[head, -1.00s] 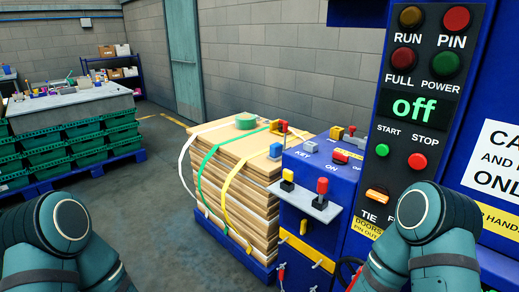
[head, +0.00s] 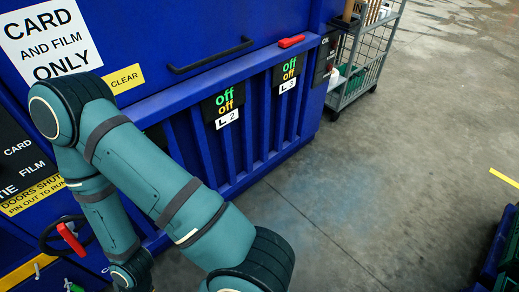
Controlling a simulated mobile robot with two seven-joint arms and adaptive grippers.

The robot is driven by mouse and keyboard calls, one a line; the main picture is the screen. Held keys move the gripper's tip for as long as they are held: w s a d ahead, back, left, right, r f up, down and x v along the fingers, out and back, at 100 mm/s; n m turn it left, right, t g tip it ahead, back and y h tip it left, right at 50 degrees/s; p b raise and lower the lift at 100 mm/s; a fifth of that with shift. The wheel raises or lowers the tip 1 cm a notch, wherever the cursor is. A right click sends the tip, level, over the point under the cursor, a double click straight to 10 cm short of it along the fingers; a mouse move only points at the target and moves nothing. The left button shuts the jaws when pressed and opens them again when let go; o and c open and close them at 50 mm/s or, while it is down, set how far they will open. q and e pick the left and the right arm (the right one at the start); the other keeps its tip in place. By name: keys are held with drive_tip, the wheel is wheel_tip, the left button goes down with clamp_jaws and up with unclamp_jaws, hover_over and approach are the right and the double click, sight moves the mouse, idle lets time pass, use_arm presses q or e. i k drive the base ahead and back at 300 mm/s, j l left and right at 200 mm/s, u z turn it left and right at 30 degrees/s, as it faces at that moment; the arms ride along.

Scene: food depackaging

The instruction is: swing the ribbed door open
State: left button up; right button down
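The ribbed door (head: 251,140) is the lower blue front of the machine, with upright ribs and dark plates marked L2 and L3. It looks shut. A black bar handle (head: 210,56) is on the blue panel above it. A dark handwheel with a red grip (head: 70,238) is at the lower left, beside my arm. One of my arms crosses the left half of the view and hides the door's left part. Its wrist reaches the bottom edge, and its fingers do not show. My other arm is not identifiable.
A red lever (head: 291,41) sits on the ledge above the ribs. A grey wire cage trolley (head: 366,55) stands just past the machine's right end. Dark green crates (head: 509,245) are at the lower right edge. The concrete floor (head: 350,190) between is clear.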

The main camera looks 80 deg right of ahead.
sight(225, 159)
drive_tip(key=z, duration=2.3)
drive_tip(key=i+j+u, duration=0.1)
drive_tip(key=i, duration=0.35)
